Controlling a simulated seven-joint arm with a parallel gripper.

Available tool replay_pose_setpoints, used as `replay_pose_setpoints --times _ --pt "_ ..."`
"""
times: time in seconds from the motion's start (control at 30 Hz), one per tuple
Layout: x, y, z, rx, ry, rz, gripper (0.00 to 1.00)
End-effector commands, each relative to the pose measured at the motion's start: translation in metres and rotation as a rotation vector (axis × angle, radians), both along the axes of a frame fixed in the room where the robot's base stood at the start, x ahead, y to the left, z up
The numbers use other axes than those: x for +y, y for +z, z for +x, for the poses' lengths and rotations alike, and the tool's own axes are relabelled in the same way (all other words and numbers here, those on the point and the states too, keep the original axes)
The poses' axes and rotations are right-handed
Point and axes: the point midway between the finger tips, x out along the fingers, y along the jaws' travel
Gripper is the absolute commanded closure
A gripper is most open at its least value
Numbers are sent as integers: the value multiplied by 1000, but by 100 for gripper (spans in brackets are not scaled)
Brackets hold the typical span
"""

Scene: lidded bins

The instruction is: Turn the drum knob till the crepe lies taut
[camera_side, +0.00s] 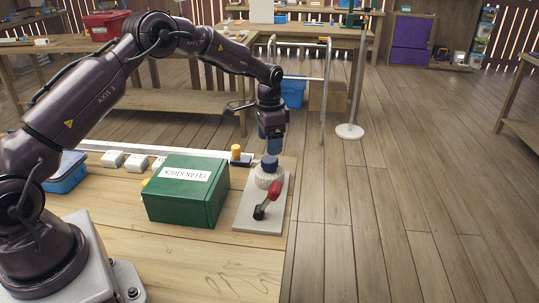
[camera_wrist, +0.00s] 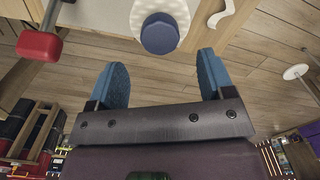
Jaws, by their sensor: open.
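A dark blue knob (camera_side: 269,162) sits on top of a white, bumpy drum (camera_side: 268,178) on a pale board (camera_side: 245,213) near the table's right edge. In the wrist view the round knob (camera_wrist: 160,33) and part of the drum (camera_wrist: 184,14) show at the top centre. My gripper (camera_side: 270,150) points down just above the knob, its blue fingers apart. In the wrist view my gripper (camera_wrist: 162,62) is empty, and the knob appears beyond the fingertips, roughly centred between them. I cannot make out the crepe for certain; the bumpy white surface around the drum may be it.
A red-handled lever (camera_side: 272,198) stands on the board in front of the drum. A green labelled box (camera_side: 186,190) is close to its left.

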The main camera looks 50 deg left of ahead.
Motion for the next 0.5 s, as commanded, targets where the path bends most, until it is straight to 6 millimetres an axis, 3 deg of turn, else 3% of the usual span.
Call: replay_pose_setpoints --times 0.2,0.5 --pt "0 44 0 -3 0 1 25" --pt "0 64 0 0 -1 0 25"
